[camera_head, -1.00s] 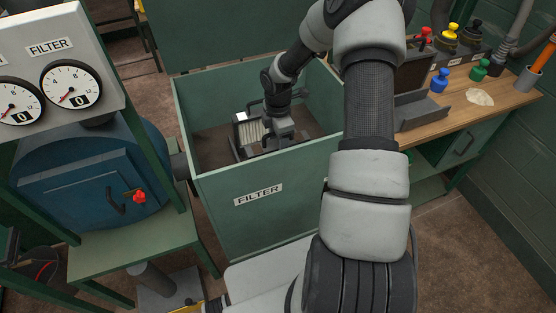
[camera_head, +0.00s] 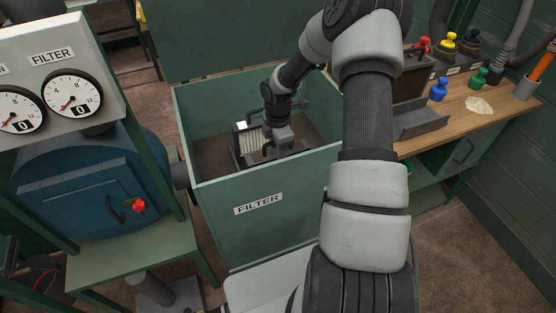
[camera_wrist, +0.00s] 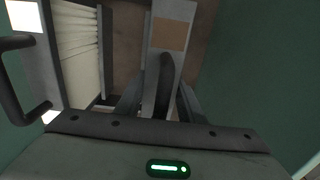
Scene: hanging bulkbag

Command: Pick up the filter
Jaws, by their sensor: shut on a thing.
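My gripper (camera_wrist: 163,95) is down inside the green bin (camera_head: 258,238) labelled FILTER. It also shows in the head view (camera_head: 278,150), partly hidden by its own wrist. In the wrist view its fingers are shut on a dark handle (camera_wrist: 166,72) on a grey end plate with a brown square (camera_wrist: 170,33). I take this as a filter, but its body is mostly hidden. To its left is a white pleated filter (camera_wrist: 76,50) in a grey frame, with its own black handle (camera_wrist: 14,85) and a white square. I cannot tell whether the two parts are joined.
The bin's walls stand close around my gripper, with its lid raised behind. A blue vessel (camera_head: 85,190) with a red knob (camera_head: 138,206) and a gauge panel (camera_head: 60,70) stand left. A wooden workbench (camera_head: 455,115) with coloured-knobbed parts stands right.

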